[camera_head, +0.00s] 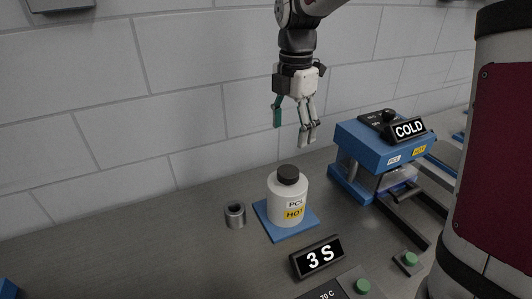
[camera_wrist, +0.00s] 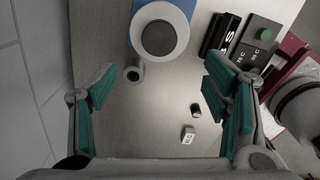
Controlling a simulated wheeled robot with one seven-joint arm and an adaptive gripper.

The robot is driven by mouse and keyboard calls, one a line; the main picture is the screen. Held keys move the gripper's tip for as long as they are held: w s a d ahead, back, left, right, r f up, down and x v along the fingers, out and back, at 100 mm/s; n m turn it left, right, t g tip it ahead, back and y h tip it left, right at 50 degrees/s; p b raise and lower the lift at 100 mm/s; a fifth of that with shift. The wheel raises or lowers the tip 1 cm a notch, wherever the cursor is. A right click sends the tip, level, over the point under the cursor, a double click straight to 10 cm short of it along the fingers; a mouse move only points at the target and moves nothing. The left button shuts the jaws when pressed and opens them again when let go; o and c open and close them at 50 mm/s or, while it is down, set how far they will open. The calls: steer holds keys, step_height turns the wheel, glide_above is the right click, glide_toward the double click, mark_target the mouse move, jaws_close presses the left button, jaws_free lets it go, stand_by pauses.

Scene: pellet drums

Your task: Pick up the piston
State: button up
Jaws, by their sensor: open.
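A small dark cylinder with a pale end (camera_wrist: 196,110), which may be the piston, lies on the table in the wrist view, between my fingers and nearer the right one. A hollow grey metal cylinder (camera_head: 235,215) stands left of the bottle; it also shows in the wrist view (camera_wrist: 134,73). I cannot tell for sure which of the two is the piston. My gripper (camera_head: 294,125) is open and empty, high above the table; its green-padded fingers are spread wide in the wrist view (camera_wrist: 160,88). The small dark cylinder does not show in the head view.
A white bottle (camera_head: 287,205) marked HOT stands on a blue pad (camera_head: 300,233). A blue press (camera_head: 372,143) with a COLD sign stands right. A "3 S" display (camera_head: 318,257) is in front. A large drum (camera_head: 497,140) is far right.

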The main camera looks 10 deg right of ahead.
mark_target(289, 171)
step_height(289, 171, down, 14)
steer(key=shift+w+p, duration=0.1)
steer(key=shift+p, duration=0.65)
steer(key=shift+c, duration=0.6)
steer(key=c, duration=1.2)
